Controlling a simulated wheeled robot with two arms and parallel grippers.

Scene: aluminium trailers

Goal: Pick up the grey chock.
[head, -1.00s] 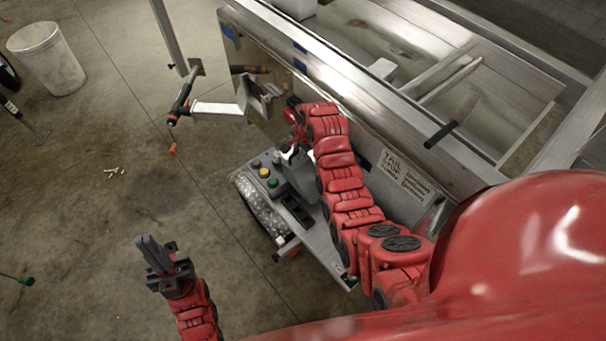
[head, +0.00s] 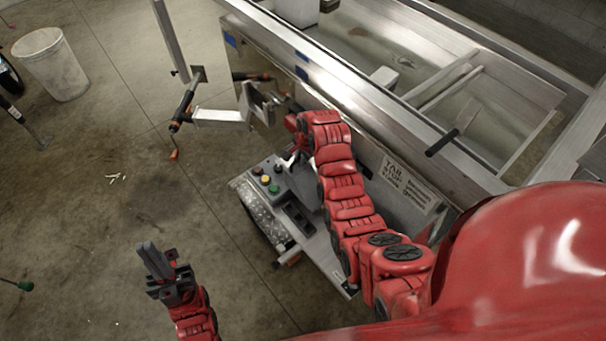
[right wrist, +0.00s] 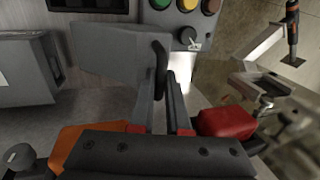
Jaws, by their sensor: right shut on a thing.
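The grey chock (right wrist: 105,52) shows in the right wrist view as a flat grey wedge with a dark upright edge at its right end. My right gripper (right wrist: 166,103) is shut on it at that end. I cannot tell whether the chock touches the surface below. My left gripper (head: 160,262) is over bare floor at the lower left, away from the chock; its finger gap is unclear.
A control box (head: 266,178) with coloured buttons sits on the metal platform (head: 325,262) below my right wrist. The aluminium trailer wall (head: 345,100) runs close behind. A jack with a crank (head: 183,105) stands left of it. A white bucket (head: 52,66) is far left.

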